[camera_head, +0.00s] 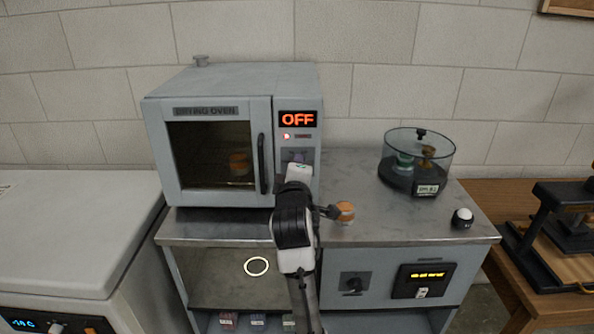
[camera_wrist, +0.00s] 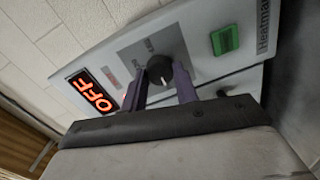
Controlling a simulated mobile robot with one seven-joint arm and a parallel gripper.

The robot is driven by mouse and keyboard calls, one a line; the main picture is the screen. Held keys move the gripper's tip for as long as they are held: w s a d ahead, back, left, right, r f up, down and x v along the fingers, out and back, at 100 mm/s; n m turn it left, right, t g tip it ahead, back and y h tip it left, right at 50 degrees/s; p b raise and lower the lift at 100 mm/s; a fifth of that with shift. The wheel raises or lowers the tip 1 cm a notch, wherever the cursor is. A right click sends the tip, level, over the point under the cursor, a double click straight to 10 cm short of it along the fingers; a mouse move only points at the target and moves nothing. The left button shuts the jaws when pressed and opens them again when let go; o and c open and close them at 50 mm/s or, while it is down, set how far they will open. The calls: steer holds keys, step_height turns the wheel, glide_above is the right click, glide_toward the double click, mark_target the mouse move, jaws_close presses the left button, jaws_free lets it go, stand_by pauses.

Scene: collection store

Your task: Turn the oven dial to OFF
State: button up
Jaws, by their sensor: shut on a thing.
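The drying oven (camera_head: 235,150) stands on the metal bench against the wall, its door shut. Its display (camera_head: 297,119) reads OFF in red, and the same display shows in the wrist view (camera_wrist: 91,92). A red light glows just below the display. My gripper (camera_wrist: 160,84) is at the oven's control panel, with its two fingers on either side of the black dial (camera_wrist: 159,70), shut on it. The dial has a pale pointer mark. In the head view my arm and gripper hide the dial.
A green switch (camera_wrist: 225,39) sits on the panel beside the dial. The dark door handle (camera_head: 262,163) is left of my gripper. A wooden-coloured round object (camera_head: 345,212) is on the bench near my arm. A glass desiccator (camera_head: 416,163) and a small black-and-white timer-like object (camera_head: 462,218) stand further right.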

steer(key=shift+r, duration=0.2)
steer(key=o, duration=0.7)
steer(key=shift+c, duration=0.2)
steer(key=o, duration=0.3)
steer(key=shift+f, duration=0.15)
